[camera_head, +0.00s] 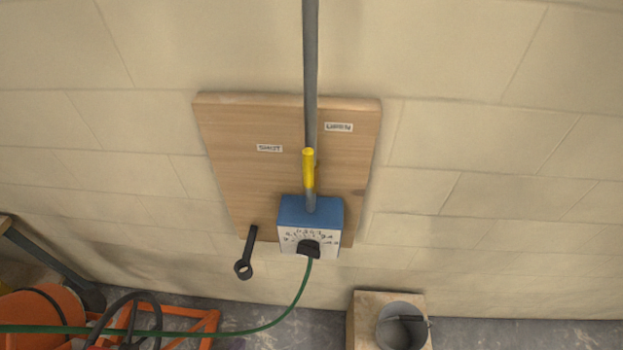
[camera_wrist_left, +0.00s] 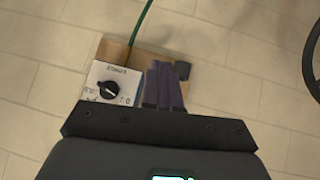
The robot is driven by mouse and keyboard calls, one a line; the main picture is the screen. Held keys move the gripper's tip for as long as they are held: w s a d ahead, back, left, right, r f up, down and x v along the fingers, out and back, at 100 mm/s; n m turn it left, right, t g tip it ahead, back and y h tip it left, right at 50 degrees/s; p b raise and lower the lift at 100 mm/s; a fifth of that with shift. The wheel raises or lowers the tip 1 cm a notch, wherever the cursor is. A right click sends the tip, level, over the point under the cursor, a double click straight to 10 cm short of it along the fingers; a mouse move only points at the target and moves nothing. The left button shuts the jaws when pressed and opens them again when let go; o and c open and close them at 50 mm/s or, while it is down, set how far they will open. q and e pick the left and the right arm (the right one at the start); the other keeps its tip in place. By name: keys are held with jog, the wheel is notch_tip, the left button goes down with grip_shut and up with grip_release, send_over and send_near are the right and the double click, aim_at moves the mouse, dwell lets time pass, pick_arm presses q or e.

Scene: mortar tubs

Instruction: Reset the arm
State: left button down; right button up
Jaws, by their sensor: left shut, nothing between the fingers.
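My left gripper (camera_wrist_left: 165,72) shows in the left wrist view, its dark fingers shut with nothing seen between them. It points toward a wooden board on a pale block wall, beside a blue and white box (camera_wrist_left: 105,88) with a black dial. I cannot tell the gap between the fingertips and the board. In the head view I cannot make out either gripper clearly. There the box (camera_head: 310,215) sits at the lower part of the board (camera_head: 235,150), with its black dial (camera_head: 308,249) at the front. My right gripper is not in view.
A green hose (camera_head: 270,321) leads left to orange equipment (camera_head: 35,318). A grey bucket (camera_head: 402,325) stands on a block (camera_head: 360,325) at lower right.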

pick_arm(q)
jog(key=s+a+g+y, duration=0.2)
jog(key=s+a+g, duration=0.3)
jog(key=s, duration=0.2)
notch_tip(320, 180, up, 15)
jog(key=p, duration=1.5)
jog(key=shift+a+m+p, duration=0.15)
jog(key=shift+m+p, duration=0.2)
jog(key=shift+m, duration=0.05)
